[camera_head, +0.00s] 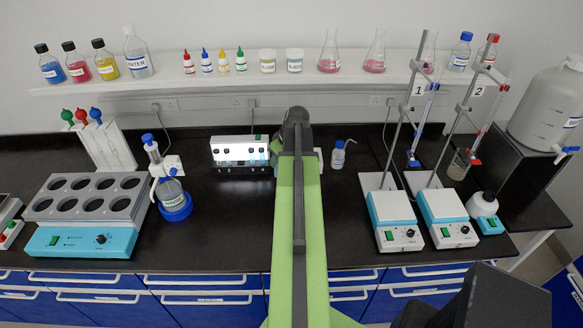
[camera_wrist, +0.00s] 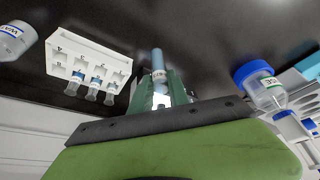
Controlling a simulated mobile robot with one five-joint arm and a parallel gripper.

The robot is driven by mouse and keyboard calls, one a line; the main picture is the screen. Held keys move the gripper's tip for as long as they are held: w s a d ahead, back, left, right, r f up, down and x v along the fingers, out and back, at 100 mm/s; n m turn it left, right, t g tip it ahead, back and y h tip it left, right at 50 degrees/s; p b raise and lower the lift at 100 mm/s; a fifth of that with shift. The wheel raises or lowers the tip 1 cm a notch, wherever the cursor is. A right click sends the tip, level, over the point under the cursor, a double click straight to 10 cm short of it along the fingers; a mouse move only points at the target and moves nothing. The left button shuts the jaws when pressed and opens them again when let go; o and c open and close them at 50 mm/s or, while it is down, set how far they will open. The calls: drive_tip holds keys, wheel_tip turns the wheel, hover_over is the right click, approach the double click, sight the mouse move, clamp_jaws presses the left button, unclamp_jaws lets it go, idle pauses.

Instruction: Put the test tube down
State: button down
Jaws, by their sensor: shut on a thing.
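The test tube (camera_wrist: 158,65) shows in the wrist view with a blue part and a pale label. My gripper (camera_wrist: 162,90) is shut on it, with green fingers on either side of its lower part in the picture. The white test tube rack (camera_wrist: 62,57) is to the left of my gripper in the wrist view, apart from the held tube. It holds several tubes with blue contents. In the head view the rack (camera_head: 240,141) stands at the back of the bench, left of my arm. My arm hides the gripper and held tube there.
A bottle with a blue base (camera_head: 175,206) and a heating block (camera_head: 90,211) stand left of the rack. A small wash bottle (camera_head: 338,156) is right of my arm. Two stirrers with stands (camera_head: 397,238) are further right. The bench front near the middle-left is clear.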

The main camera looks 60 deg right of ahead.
drive_tip(key=w+d+m, duration=0.2)
drive_tip(key=d, duration=1.4)
drive_tip(key=shift+h, duration=0.4)
wheel_tip(320, 180, down, 10)
drive_tip(key=b, duration=0.9)
drive_tip(key=shift+r+b, duration=0.1)
drive_tip(key=shift+b, duration=0.3)
drive_tip(key=c, duration=1.3)
unclamp_jaws()
drive_tip(key=shift+o, duration=0.2)
drive_tip(key=shift+r, duration=0.1)
drive_tip(key=p+v, duration=1.1)
drive_tip(key=v, duration=0.1)
drive_tip(key=shift+r+p, duration=0.2)
drive_tip(key=shift+p, duration=0.1)
drive_tip(key=shift+w, duration=0.1)
